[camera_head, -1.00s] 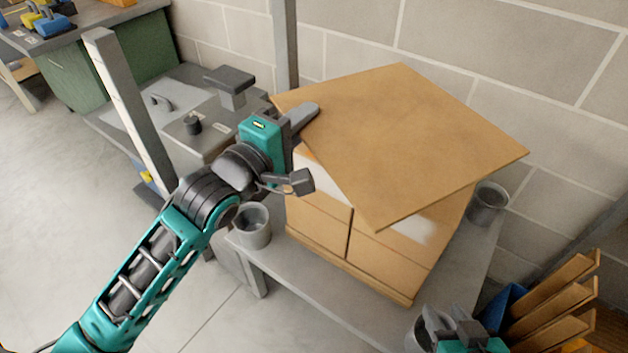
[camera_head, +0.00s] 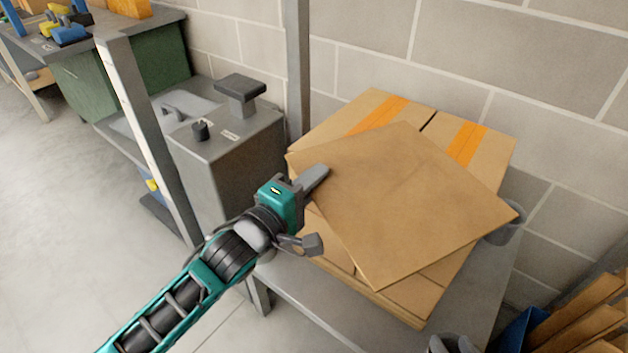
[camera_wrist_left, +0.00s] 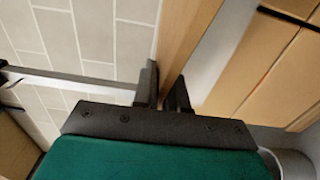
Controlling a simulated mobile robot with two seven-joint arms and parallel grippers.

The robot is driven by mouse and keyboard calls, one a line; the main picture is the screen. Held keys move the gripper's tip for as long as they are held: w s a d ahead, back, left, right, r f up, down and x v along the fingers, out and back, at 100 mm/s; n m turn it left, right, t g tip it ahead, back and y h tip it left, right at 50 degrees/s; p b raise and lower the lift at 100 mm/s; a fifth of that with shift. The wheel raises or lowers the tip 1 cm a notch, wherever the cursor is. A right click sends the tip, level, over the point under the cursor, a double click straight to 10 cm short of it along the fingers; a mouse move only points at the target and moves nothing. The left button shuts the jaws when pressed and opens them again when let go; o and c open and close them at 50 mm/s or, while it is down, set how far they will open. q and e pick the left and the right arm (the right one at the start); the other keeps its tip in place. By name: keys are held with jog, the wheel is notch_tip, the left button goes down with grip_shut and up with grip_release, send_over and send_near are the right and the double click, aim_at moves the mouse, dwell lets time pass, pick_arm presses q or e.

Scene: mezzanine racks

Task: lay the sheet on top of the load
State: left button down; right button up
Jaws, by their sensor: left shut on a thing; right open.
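The sheet (camera_head: 415,215) is a flat brown board. One corner is in my left gripper (camera_head: 312,212), which is shut on it. In the left wrist view the sheet (camera_wrist_left: 188,35) appears edge-on between the fingers (camera_wrist_left: 163,95). The load (camera_head: 372,108) is a stack of cardboard boxes with orange tape. The sheet is over its near part, turned askew to it, with a corner jutting out at the right. In the left wrist view a gap separates the sheet from the load (camera_wrist_left: 268,65). My right gripper (camera_head: 452,345) is only just in view at the bottom edge, apart from the sheet.
The load stands on a grey table (camera_head: 325,300) against a block wall (camera_head: 560,100). A grey post (camera_head: 298,70) and a grey machine (camera_head: 230,150) stand at left. Wooden slats (camera_head: 585,310) are at lower right.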

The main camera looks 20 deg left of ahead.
pick_arm(q)
jog(key=c, duration=1.6)
grip_release()
jog(key=shift+f, duration=0.15)
jog(key=shift+c, duration=0.2)
jog(key=o, duration=0.5)
jog(key=shift+c, duration=0.2)
